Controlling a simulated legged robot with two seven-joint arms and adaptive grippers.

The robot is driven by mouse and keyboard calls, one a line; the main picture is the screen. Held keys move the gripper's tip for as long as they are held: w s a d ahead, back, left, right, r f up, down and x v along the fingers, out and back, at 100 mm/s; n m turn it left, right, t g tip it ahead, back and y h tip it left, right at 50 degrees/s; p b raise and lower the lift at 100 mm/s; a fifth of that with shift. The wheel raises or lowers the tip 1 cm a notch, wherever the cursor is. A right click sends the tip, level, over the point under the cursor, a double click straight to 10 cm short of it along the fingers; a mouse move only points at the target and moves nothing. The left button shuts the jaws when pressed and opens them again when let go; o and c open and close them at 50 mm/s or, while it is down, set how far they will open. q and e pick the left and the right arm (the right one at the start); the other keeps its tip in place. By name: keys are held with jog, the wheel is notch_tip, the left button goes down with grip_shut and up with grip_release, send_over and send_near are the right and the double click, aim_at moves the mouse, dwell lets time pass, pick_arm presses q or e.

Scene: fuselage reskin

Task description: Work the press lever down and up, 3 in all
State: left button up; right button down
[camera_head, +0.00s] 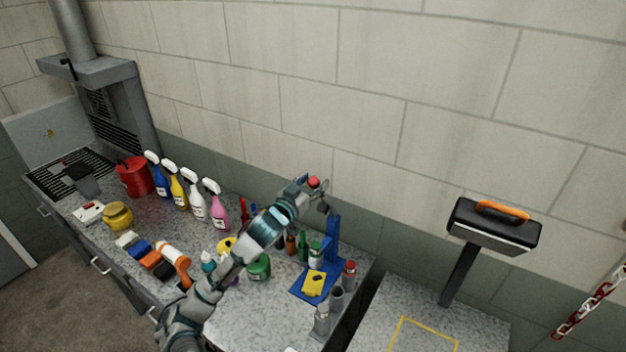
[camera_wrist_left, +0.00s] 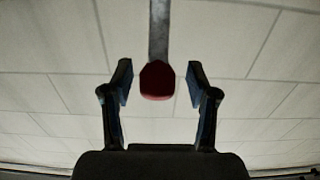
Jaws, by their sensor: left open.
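The press lever ends in a red knob (camera_head: 314,182), raised above the blue press (camera_head: 332,240) near the right end of the grey worktop. My left gripper (camera_head: 314,190) is up at the knob. In the left wrist view the red knob (camera_wrist_left: 157,80) and its grey lever bar (camera_wrist_left: 159,25) sit between the two open fingers (camera_wrist_left: 160,90), with a gap on each side. A yellow piece (camera_head: 315,283) lies on the blue press base. My right gripper is not in view.
Spray bottles (camera_head: 198,206), a red container (camera_head: 133,177) and several small bottles stand along the worktop (camera_head: 90,235). A toolbox (camera_head: 494,226) stands on a post over a second surface at right. A chain (camera_head: 592,303) hangs at far right.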

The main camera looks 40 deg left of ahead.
pick_arm(q)
jog(key=shift+w+d, duration=0.1)
grip_shut()
